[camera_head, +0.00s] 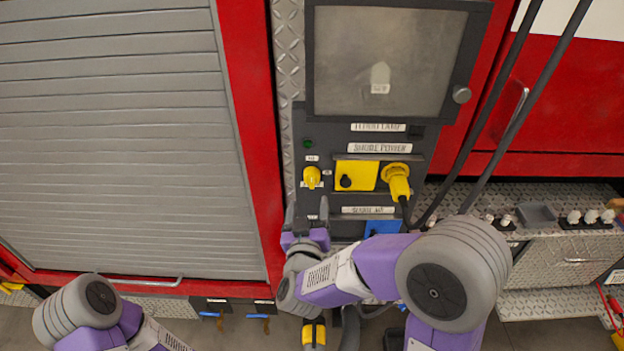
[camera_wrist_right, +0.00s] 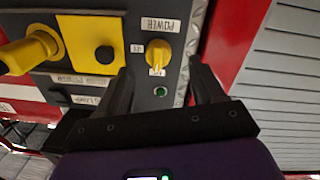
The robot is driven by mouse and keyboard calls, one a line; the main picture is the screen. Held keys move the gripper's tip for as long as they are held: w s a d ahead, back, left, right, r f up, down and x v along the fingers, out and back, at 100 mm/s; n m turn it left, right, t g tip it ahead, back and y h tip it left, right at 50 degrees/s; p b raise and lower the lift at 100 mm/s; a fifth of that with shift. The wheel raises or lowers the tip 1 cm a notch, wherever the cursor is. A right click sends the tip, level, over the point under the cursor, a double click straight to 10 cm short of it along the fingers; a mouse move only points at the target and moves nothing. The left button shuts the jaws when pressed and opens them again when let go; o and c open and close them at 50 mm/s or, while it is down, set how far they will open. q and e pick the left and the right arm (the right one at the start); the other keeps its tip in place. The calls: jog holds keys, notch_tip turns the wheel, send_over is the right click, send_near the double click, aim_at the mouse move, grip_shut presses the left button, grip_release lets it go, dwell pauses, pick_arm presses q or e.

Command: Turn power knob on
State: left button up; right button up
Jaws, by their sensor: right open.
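The yellow power knob (camera_head: 312,177) is on the dark panel, left of a yellow socket cover. In the right wrist view the knob (camera_wrist_right: 158,52) shows beside a POWER label, with a small green light (camera_wrist_right: 160,91) near it. My right gripper (camera_head: 307,214) is open and empty just below the knob in the head view. In the right wrist view its two dark fingers (camera_wrist_right: 160,72) are spread on either side of the knob's line, apart from the knob. My left arm shows at the lower left of the head view; its gripper is out of frame.
A yellow plug (camera_head: 397,180) with a black cable sits right of the yellow cover (camera_head: 357,175). Black hoses (camera_head: 510,130) hang to the right. A grey roller shutter (camera_head: 120,140) fills the left. A blue part (camera_head: 384,228) is beneath the panel, beside my right arm.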

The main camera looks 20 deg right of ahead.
aim_at(311, 185)
jog(key=x, duration=0.7)
jog(key=shift+w+d+r+p, duration=0.2)
jog(key=shift+r+p, duration=0.1)
jog(key=shift+r, duration=0.1)
jog(key=shift+c, duration=0.3)
jog(key=c, duration=1)
